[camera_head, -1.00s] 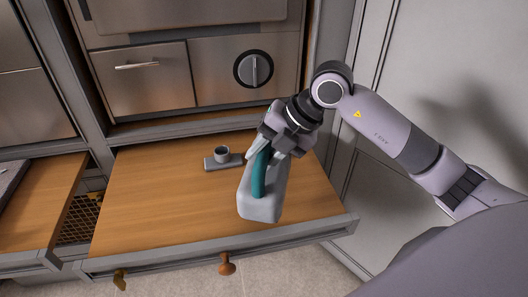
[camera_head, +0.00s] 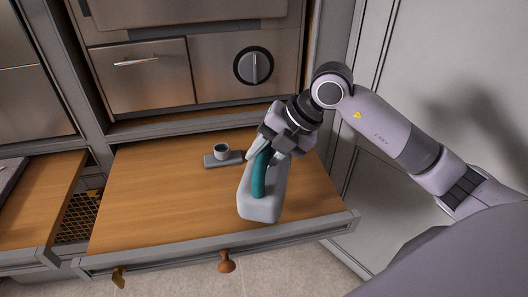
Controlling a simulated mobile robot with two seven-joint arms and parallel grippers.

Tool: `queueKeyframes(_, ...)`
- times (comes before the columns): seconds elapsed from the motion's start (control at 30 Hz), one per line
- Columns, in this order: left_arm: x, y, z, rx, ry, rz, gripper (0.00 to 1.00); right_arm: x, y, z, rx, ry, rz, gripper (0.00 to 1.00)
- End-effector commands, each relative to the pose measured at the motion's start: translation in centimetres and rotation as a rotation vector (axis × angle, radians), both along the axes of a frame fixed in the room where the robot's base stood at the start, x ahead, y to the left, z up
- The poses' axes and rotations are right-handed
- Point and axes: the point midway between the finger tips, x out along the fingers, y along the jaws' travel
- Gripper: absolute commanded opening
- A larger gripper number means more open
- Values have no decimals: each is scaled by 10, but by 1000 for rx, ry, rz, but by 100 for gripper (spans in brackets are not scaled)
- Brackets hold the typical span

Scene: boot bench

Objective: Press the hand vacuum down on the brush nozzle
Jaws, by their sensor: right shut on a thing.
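The hand vacuum (camera_head: 262,207) has a light grey body and a teal handle (camera_head: 260,172). It is over the right part of the wooden pull-out surface; whether it touches the wood I cannot tell. My right gripper (camera_head: 265,153) is shut on the upper end of the teal handle. The brush nozzle (camera_head: 222,152) seems to be the small grey piece with a flat base and a round upright collar with a dark opening. It lies on the wood to the left of the gripper, apart from the vacuum. My left gripper is out of view.
The wooden pull-out surface (camera_head: 150,205) is bare to the left of the nozzle. Its raised grey front edge has an orange knob (camera_head: 226,262) and a brass one (camera_head: 119,277). A steel front with a dial (camera_head: 253,67) rises behind. A grey cabinet door (camera_head: 400,215) stands at right.

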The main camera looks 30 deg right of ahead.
Motion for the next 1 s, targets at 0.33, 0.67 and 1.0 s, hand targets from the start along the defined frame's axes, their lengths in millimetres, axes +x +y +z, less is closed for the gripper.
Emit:
queueKeyframes(0.33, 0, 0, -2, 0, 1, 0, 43, 1, 0, -2, 1, -5, 0, 60)
queueKeyframes(0.67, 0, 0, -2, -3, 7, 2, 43, -1, -1, -5, -4, 6, 0, 60)
queueKeyframes(1.0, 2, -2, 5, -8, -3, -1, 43, -19, -24, 44, -2, -5, -1, 60)
